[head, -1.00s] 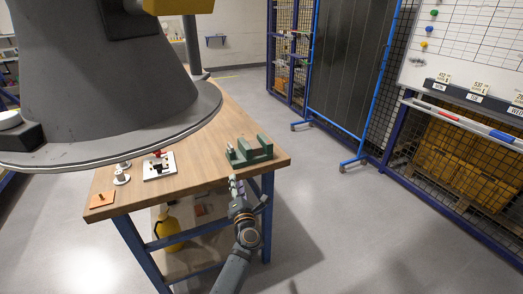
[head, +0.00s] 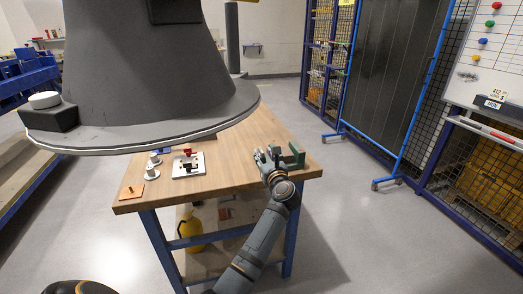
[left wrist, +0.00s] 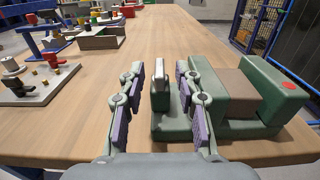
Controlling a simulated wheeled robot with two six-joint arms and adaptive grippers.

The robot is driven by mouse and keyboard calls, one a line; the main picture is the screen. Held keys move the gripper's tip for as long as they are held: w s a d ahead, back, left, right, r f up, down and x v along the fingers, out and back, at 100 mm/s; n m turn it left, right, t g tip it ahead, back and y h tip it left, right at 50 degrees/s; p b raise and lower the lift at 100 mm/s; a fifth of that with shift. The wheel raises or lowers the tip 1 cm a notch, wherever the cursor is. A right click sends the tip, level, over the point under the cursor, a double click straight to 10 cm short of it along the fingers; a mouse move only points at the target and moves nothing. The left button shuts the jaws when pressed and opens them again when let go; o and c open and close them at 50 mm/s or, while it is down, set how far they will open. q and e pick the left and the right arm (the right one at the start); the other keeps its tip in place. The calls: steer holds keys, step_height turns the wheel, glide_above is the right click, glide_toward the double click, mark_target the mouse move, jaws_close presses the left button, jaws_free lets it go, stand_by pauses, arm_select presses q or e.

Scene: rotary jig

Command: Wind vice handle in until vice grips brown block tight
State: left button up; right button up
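The green vice (head: 297,158) sits at the near right corner of the wooden table. In the left wrist view, the vice (left wrist: 255,128) holds the brown block (left wrist: 237,92) between its green jaws; I cannot tell whether there is a small gap. A red dot marks the right jaw. The vice handle, a pale upright bar (left wrist: 159,74), stands at the vice's left end. My left gripper (left wrist: 159,82) is open, with one purple-padded finger on each side of the handle, seemingly apart from it. In the head view, my left gripper (head: 266,156) partly hides the vice. My right gripper is not in view.
A white plate with red and black clamps (head: 188,166), white round parts (head: 152,170) and an orange square plate (head: 131,192) lie left of the vice. The tabletop between is clear. A yellow bottle (head: 190,232) stands on the lower shelf. A blue-framed screen stands right of the table.

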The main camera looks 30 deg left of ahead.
mark_target(263, 154)
arm_select(q)
steer(key=shift+x, duration=1.7)
jaws_close()
